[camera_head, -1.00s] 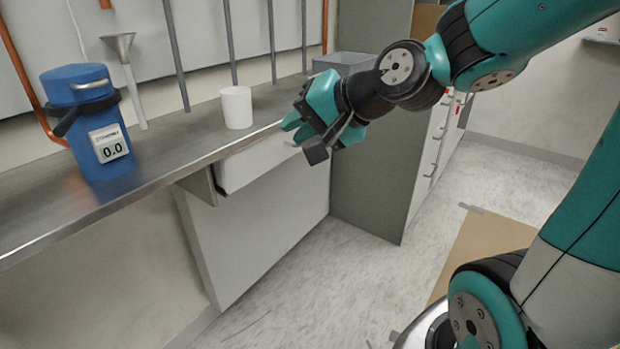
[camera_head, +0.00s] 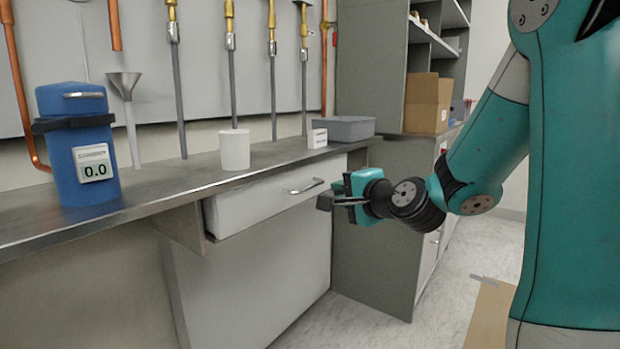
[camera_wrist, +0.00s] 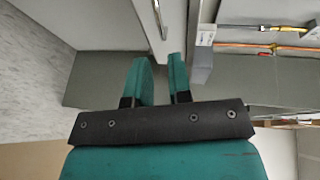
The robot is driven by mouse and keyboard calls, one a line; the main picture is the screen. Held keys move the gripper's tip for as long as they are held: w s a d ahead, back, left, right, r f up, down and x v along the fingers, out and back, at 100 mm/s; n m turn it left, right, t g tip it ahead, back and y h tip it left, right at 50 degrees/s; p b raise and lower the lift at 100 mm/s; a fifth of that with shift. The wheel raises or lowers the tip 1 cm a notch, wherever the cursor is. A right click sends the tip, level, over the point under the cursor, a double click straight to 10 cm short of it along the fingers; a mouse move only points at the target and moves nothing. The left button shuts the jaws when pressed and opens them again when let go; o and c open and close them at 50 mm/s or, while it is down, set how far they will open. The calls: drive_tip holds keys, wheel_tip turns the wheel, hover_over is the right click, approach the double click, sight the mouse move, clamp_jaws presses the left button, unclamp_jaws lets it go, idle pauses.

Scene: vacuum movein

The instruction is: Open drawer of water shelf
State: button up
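The drawer (camera_head: 262,201) is a pale front under the metal bench top (camera_head: 190,172), and looks shut. Its silver bar handle (camera_head: 307,187) is near the right end of the front. The handle also shows at the top of the wrist view (camera_wrist: 157,12), beyond the fingertips. My gripper (camera_head: 335,195) is just right of the handle in the head view and apart from it. In the wrist view its two teal fingers (camera_wrist: 161,72) stand apart with an empty gap between them.
A blue container (camera_head: 77,150), a funnel (camera_head: 124,90), a white cup (camera_head: 234,150) and a grey bin (camera_head: 345,128) stand on or above the bench. A grey cabinet (camera_head: 375,230) stands right of the drawer. The floor in front is partly clear.

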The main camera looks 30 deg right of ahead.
sight(311, 187)
drive_tip(key=w+p, duration=0.3)
drive_tip(key=w, duration=0.1)
drive_tip(key=w+f+p, duration=0.1)
drive_tip(key=w+p, duration=0.3)
drive_tip(key=w+f+p, duration=0.1)
drive_tip(key=w+p, duration=0.3)
drive_tip(key=shift+d, duration=0.35)
drive_tip(key=shift+w+f+p, duration=0.25)
drive_tip(key=shift+w+p, duration=0.05)
drive_tip(key=shift+w, duration=0.15)
clamp_jaws()
